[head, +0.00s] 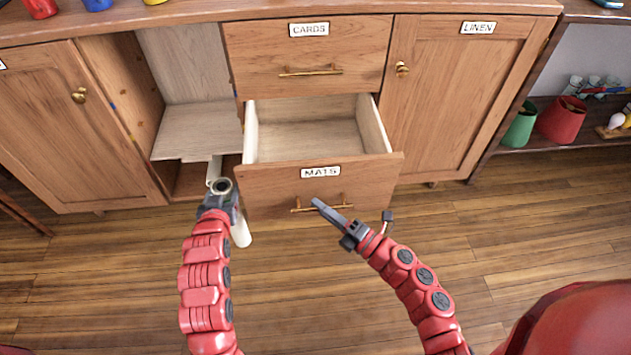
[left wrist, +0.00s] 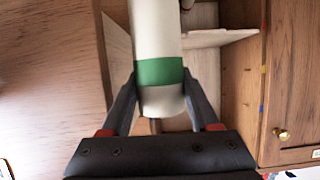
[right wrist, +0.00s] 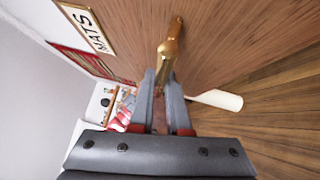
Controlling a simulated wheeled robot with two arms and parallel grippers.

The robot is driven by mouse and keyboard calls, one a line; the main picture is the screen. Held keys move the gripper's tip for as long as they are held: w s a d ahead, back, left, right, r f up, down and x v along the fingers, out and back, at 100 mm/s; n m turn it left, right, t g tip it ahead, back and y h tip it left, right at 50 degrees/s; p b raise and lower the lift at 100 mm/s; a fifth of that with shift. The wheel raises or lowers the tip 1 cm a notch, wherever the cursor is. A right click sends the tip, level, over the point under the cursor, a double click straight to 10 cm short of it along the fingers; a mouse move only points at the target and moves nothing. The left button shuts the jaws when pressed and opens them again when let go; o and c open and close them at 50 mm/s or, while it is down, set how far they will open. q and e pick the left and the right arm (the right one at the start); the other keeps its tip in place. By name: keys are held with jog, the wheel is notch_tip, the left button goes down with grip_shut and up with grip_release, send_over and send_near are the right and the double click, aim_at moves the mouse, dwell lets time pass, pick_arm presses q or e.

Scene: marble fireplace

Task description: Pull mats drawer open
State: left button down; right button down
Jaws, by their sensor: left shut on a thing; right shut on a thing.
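The mats drawer (head: 330,180), labelled MATS, is pulled out from the cabinet, and its bare interior shows. Its front has a brass bar handle (head: 303,209). My right gripper (head: 318,204) is at this handle; in the right wrist view its fingers are shut on the brass handle (right wrist: 172,42). My left gripper (head: 221,187) is left of the drawer front. In the left wrist view its fingers are shut on a white roll (left wrist: 155,30) with a green band. The roll's lower end (head: 241,233) shows below the left gripper in the head view.
The cards drawer (head: 340,40) above is shut. The linen door (head: 450,100) at right is shut. An open compartment with a shelf (head: 200,132) lies left of the drawers. A side shelf at right holds green and red pots (head: 562,120). The wooden floor in front is clear.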

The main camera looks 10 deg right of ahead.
aim_at(221, 185)
pick_arm(q)
jog(key=shift+r, duration=0.1)
pick_arm(e)
jog(key=shift+s, duration=2.45)
jog(key=c, duration=0.9)
grip_release()
jog(key=shift+d, duration=0.1)
pick_arm(q)
notch_tip(221, 185, up, 4)
jog(key=p, duration=0.3)
jog(key=shift+f, duration=0.25)
jog(key=shift+p, duration=0.3)
pick_arm(e)
jog(key=v, duration=1.2)
